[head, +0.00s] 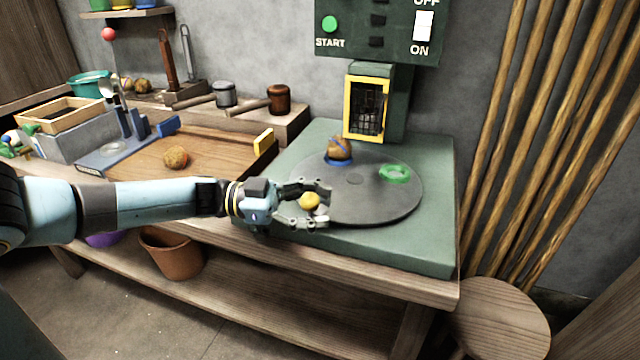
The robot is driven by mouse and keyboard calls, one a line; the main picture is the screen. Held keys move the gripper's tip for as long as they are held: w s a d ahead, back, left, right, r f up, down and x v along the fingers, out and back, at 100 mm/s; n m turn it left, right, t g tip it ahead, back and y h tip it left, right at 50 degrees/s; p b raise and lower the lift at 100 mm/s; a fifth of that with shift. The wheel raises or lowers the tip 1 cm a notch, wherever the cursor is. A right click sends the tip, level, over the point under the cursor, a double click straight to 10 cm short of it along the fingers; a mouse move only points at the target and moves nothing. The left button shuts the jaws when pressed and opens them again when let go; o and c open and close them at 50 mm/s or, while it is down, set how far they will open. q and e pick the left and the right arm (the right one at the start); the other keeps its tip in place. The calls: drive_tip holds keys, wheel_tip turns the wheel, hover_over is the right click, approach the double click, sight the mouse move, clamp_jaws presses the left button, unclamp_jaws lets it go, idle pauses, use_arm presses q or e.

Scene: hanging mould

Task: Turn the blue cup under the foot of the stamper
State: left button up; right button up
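The round grey turntable (378,209) lies on the green bench plate. The blue cup (338,161) is at its back left, with a brown lump (340,147) in it; only the blue rim shows. A green cup (395,174) is at its right. The stamper (402,104) stands behind, with a yellow-framed cage (367,108); its foot cannot be made out. A yellow knob (310,201) is at the turntable's front left. My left gripper (327,205) has its fingers apart on either side of the knob, which sits between them. My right gripper is not in view.
A green panel (379,30) with START and OFF/ON switches hangs above. Left of the turntable are a wooden board (215,160) with a brown lump (176,157), a blue device (130,145) and a wooden box. A stool (498,318) and poles stand right.

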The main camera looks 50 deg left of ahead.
use_arm(q)
drive_tip(key=shift+o, duration=0.3)
drive_tip(key=shift+w+r, duration=0.15)
drive_tip(key=v, duration=1.2)
